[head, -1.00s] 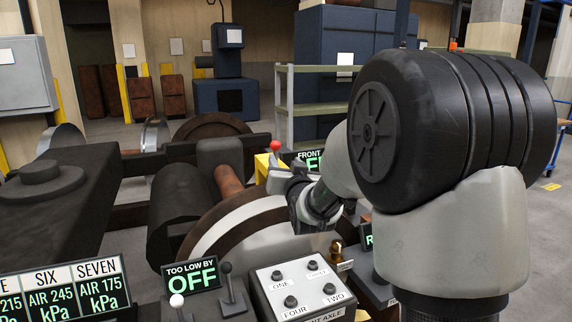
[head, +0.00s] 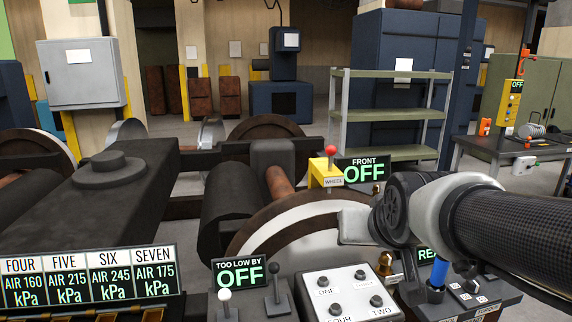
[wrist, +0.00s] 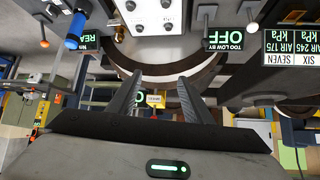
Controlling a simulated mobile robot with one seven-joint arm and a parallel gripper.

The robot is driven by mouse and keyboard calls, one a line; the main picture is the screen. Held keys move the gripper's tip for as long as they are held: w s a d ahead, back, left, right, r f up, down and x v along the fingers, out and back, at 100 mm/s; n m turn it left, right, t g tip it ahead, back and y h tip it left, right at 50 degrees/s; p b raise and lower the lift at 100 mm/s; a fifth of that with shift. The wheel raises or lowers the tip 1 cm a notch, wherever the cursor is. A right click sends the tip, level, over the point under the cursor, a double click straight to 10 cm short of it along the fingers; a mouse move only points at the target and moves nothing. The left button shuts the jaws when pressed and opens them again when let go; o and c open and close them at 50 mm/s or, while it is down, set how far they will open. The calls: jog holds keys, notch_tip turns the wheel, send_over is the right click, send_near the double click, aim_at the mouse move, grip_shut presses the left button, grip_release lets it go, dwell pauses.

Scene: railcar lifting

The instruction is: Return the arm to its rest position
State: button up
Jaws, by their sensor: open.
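My gripper (wrist: 160,98) shows in the wrist view with two dark fingers spread apart and nothing between them. In the head view my arm (head: 505,235) comes in from the right edge, its end in front of the large wheel (head: 300,218) and partly covering it. The grey tip of my gripper (head: 355,226) is left of the dark wrist joint. The yellow WHEEL block (head: 325,173) with a red-knobbed lever stands just behind and above it. My arm hides part of the REAR sign (head: 428,253).
A button panel (head: 350,296) and two levers, one white-knobbed (head: 224,296), stand in front. Signs read FRONT OFF (head: 363,170) and TOO LOW BY OFF (head: 240,272). A blue-handled lever (head: 438,273) stands close below my arm. A green shelf (head: 390,115) and a workbench (head: 500,150) are behind.

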jog(key=s+f+g, duration=0.2)
jog(key=s, duration=0.6)
jog(key=s+f+g, duration=0.2)
jog(key=s, duration=0.5)
notch_tip(320, 180, up, 22)
jog(key=p, duration=2.2)
jog(key=shift+s+n, duration=0.15)
jog(key=shift+n, duration=0.25)
jog(key=shift+a, duration=0.1)
